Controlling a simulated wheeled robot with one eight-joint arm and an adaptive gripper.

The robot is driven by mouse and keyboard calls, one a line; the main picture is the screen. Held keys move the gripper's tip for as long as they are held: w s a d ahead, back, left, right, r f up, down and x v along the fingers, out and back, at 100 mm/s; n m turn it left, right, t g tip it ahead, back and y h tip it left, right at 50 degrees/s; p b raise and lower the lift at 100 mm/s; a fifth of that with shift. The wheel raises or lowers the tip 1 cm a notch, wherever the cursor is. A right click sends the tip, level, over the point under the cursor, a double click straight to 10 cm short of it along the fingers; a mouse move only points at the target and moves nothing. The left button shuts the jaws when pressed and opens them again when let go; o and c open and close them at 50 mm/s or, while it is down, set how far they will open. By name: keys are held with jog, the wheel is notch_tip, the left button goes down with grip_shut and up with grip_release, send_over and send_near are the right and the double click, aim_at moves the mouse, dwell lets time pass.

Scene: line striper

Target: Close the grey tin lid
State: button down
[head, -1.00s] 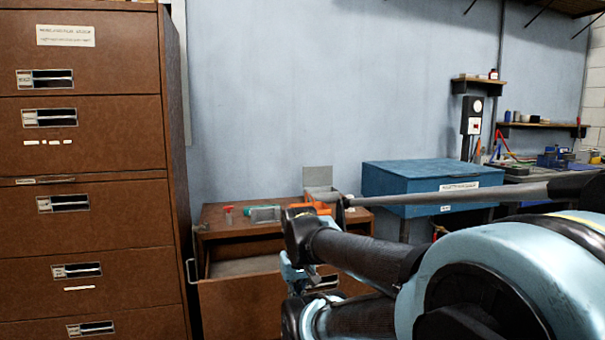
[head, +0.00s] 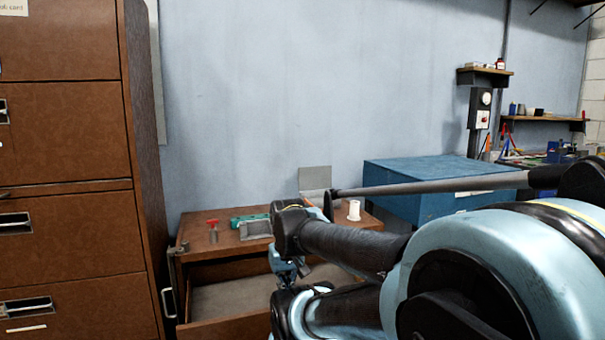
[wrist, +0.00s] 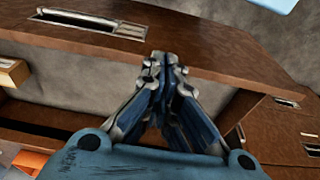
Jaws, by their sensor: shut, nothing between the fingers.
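The grey tin lid (head: 315,178) stands up, open, at the back of the brown cabinet top in the head view. The tin below it is mostly hidden behind my arm. My gripper (wrist: 160,60) is shut and empty in the wrist view. It hangs over the open drawer area, beside the brown drawer front. In the head view my gripper (head: 288,270) is small and partly hidden, in front of the cabinet and lower than the lid. It is apart from the lid.
An open drawer (head: 225,298) juts from the low cabinet. A red item (head: 213,226), a green item (head: 240,220), a clear-grey box (head: 262,229) and a white spool (head: 354,210) stand on top. A tall brown cabinet (head: 70,170) is left; a blue box (head: 425,190) is right.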

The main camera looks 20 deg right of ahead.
jog(key=shift+w+d, duration=0.2)
